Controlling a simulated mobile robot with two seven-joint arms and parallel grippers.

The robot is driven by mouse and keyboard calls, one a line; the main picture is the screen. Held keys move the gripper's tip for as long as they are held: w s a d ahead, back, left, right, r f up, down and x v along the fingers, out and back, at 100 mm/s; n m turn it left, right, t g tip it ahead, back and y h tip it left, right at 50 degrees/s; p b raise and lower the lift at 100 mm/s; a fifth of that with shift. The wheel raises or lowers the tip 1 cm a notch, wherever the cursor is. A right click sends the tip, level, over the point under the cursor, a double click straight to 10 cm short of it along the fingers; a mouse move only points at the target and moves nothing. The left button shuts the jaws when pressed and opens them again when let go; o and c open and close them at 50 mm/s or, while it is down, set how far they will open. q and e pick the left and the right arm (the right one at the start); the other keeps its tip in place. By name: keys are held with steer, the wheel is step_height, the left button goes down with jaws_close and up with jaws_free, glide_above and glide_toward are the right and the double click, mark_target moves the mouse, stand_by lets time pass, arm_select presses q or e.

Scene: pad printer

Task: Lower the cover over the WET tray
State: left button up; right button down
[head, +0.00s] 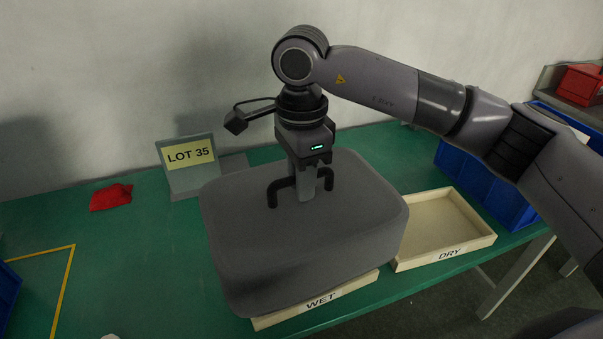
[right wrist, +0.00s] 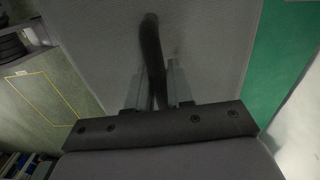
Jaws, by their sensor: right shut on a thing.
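The grey box-shaped cover (head: 350,225) is over the WET tray (head: 318,308) in the head view. The tray's labelled front edge shows below the cover, and the rest of the tray is hidden. I cannot tell whether the cover's lower edge is touching the table or still above it. My right gripper (head: 306,180) is shut on the black handle (head: 272,194) on top of the cover. The right wrist view shows the fingers (right wrist: 155,90) on either side of the handle, with the cover's top (right wrist: 215,50) beyond. My left gripper is not in view.
The empty DRY tray (head: 440,222) lies to the right of the cover. Blue bins (head: 485,188) stand at the table's right end. A LOT 35 sign (head: 190,165) stands behind the cover, and a red cloth-like item (head: 110,196) lies left. The green table (head: 140,265) is mostly clear at left.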

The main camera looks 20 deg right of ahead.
steer(key=shift+f+b, duration=1.8)
steer(key=shift+f, duration=1.6)
step_height(320, 180, down, 3)
steer(key=b, duration=0.3)
steer(key=shift+f, duration=0.1)
steer(key=shift+c, duration=0.6)
jaws_free()
